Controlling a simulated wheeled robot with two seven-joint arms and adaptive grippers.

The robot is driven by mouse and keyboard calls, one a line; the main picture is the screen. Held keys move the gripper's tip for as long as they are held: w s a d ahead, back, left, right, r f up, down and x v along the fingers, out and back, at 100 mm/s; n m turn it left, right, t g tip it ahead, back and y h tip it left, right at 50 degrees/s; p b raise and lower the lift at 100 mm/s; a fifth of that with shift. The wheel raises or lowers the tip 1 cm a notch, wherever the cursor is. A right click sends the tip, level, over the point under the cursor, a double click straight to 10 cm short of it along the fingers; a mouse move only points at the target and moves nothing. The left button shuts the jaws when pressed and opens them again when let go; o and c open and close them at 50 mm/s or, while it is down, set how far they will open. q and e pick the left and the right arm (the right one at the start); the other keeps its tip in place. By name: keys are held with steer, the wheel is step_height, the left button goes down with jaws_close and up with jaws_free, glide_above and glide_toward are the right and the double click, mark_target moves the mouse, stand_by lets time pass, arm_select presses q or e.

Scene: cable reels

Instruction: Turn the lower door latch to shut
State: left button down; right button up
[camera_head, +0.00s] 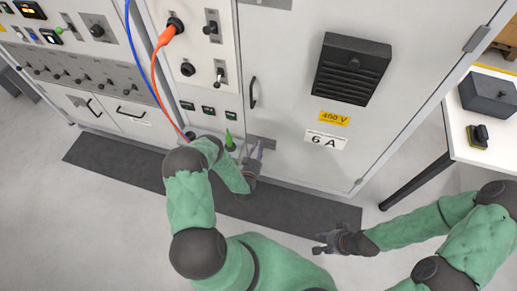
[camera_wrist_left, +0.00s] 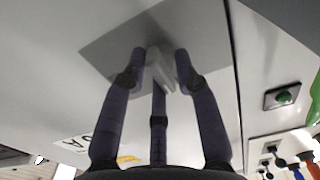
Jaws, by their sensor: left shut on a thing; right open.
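The lower door latch (camera_wrist_left: 166,70) is a light grey piece on a darker grey plate (camera_wrist_left: 118,45) at the cabinet door. My left gripper (camera_wrist_left: 160,65) has its dark fingers closed around this latch. In the head view my left gripper (camera_head: 254,153) is at the lower left edge of the white door (camera_head: 290,100), where the plate (camera_head: 265,142) partly shows and the latch is hidden by the fingers. I cannot tell the latch's exact angle. My right gripper (camera_head: 320,243) is open and empty, low over the floor, away from the cabinet.
The door has a black handle (camera_head: 253,93), a black vent (camera_head: 350,69) and a "6 A" label (camera_head: 325,139). An orange cable (camera_head: 154,75) and a blue cable (camera_head: 135,55) hang left of it. A white table (camera_head: 466,134) stands at the right. A dark mat (camera_head: 300,213) lies before the cabinet.

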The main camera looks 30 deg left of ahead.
arm_select(q)
steer(key=c, duration=1.1)
jaws_free()
steer(key=shift+s+d+f, duration=0.2)
steer(key=shift+d+f, duration=0.05)
steer(key=shift+d, duration=0.35)
steer(key=shift+c, duration=0.2)
steer(key=shift+w+r, duration=0.1)
steer(key=shift+a+r, duration=0.1)
steer(key=shift+a, duration=0.25)
steer(key=v, duration=1.2)
